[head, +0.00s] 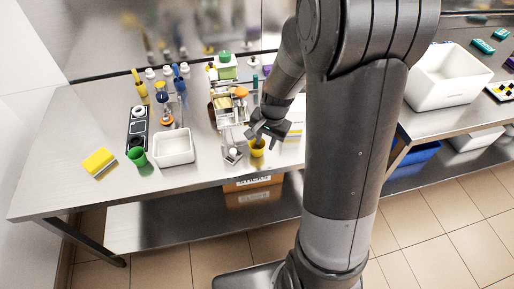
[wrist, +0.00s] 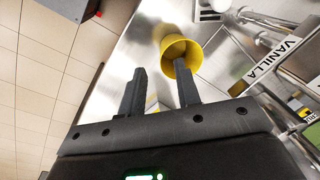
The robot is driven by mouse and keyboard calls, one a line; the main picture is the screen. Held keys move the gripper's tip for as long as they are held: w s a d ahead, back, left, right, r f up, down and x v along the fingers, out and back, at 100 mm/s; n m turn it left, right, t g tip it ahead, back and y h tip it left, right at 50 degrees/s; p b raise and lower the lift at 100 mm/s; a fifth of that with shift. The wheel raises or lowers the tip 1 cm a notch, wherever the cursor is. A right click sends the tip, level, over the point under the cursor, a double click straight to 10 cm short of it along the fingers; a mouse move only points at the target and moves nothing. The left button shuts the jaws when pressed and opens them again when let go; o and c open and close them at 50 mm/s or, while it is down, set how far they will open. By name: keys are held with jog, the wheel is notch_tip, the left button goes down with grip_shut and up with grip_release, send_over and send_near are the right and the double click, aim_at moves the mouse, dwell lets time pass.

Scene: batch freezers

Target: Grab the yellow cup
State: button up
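The yellow cup (head: 258,149) stands near the front edge of the steel table in the head view, just below my gripper (head: 262,134). In the wrist view the yellow cup (wrist: 183,46) shows its open mouth beyond the fingertips, up and to the right of the gap. My gripper (wrist: 160,66) is open, with nothing between its two fingers. The right fingertip overlaps the cup's rim in the picture. I cannot tell whether it touches the cup or reaches into its mouth.
A small metal holder (head: 232,156) stands close left of the cup. A rack with a "VANILLA" label (wrist: 285,47) is at the right in the wrist view. A white tub (head: 174,148), green cup (head: 138,157) and yellow sponge-like block (head: 100,162) are further left.

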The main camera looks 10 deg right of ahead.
aim_at(264, 145)
jog(key=shift+w+a+f, duration=0.1)
jog(key=shift+w+f, duration=0.1)
jog(key=shift+f, duration=0.65)
jog(key=shift+w+a+f, duration=0.1)
jog(key=shift+w+f, duration=0.05)
jog(key=shift+f, duration=0.75)
jog(key=shift+w+f, duration=0.2)
jog(key=shift+f, duration=0.65)
jog(key=shift+c, duration=0.4)
grip_shut()
